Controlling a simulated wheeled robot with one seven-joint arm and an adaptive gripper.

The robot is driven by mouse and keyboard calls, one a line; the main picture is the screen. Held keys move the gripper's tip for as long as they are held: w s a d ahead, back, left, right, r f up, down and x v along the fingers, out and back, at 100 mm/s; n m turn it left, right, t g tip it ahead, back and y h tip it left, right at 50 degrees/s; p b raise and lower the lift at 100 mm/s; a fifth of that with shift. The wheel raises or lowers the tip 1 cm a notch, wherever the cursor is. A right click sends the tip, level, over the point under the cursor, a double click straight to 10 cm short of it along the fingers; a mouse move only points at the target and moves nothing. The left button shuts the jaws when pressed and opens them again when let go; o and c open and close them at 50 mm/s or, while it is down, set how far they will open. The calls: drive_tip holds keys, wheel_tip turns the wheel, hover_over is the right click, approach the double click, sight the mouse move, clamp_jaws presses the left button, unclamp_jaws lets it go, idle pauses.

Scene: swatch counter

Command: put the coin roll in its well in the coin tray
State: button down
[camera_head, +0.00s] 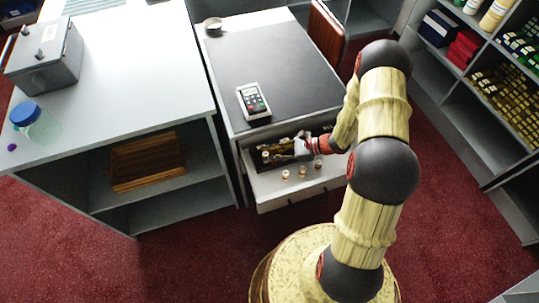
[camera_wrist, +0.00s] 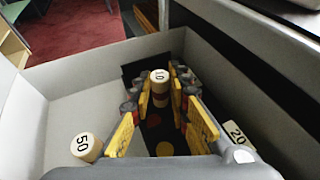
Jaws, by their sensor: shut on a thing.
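A coin roll marked 10 (camera_wrist: 160,78), cream with a dark red band, stands upright between my fingertips in the wrist view. My gripper (camera_wrist: 161,91) is shut on it. The dark coin tray (camera_wrist: 133,72) lies below, with red and yellow round spots on it. I cannot tell whether the roll's bottom is in a well; the fingers hide part of the tray. In the head view my gripper (camera_head: 285,152) reaches into the open drawer from the right, over the tray.
A roll marked 50 (camera_wrist: 86,147) is at the left of the wrist view, and one marked 20 (camera_wrist: 237,134) is at the right. The drawer (camera_head: 264,195) has raised walls; several rolls stand near its front. A calculator (camera_head: 253,101) lies on the counter above.

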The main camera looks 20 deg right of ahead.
drive_tip(key=c, duration=2.2)
unclamp_jaws()
drive_tip(key=shift+f, duration=0.1)
drive_tip(key=o, duration=0.5)
